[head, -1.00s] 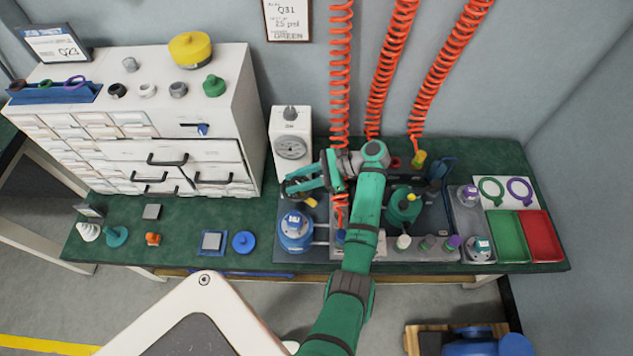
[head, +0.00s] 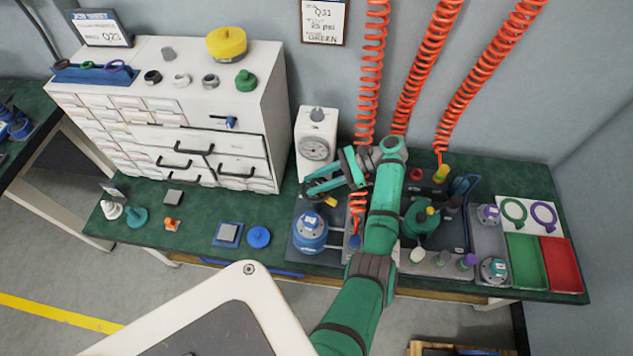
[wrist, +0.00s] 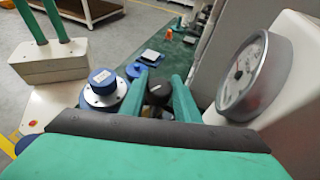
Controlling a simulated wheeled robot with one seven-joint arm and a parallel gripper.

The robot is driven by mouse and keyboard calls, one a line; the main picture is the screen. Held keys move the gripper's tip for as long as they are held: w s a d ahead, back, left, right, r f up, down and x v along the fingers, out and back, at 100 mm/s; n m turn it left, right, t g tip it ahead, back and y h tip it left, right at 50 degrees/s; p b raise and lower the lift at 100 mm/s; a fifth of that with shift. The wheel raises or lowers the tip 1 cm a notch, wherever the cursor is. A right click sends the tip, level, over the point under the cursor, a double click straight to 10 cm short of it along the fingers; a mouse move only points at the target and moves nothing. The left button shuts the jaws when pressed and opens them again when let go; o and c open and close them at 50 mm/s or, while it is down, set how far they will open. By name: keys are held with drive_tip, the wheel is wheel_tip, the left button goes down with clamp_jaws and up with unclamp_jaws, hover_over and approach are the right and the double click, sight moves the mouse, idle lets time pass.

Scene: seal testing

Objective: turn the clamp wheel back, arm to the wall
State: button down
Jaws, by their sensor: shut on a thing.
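My gripper (head: 313,191) reaches left from the wrist, in front of the white dial gauge, just above and behind the blue and silver round fixture (head: 310,232). In the wrist view its two green fingers (wrist: 160,88) are closed on a dark round knob (wrist: 157,92), which looks like the clamp wheel. The fingers hide part of it, and its turn angle cannot be told. A small yellow tip (head: 331,202) shows just below the gripper in the head view. The blue fixture, with a pale label on top, also shows left of the fingers in the wrist view (wrist: 103,88).
The white gauge box (head: 316,150) stands close behind the gripper; its dial (wrist: 243,73) is near on the right in the wrist view. Red coiled hoses (head: 369,80) hang behind. A green pump-like part (head: 418,217) stands right of my arm.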

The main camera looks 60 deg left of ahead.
drive_tip(key=c, duration=1.4)
unclamp_jaws()
drive_tip(key=shift+s, duration=0.1)
drive_tip(key=shift+o, duration=0.2)
drive_tip(key=v, duration=1)
drive_tip(key=shift+w, duration=0.4)
drive_tip(key=shift+d+r, duration=0.1)
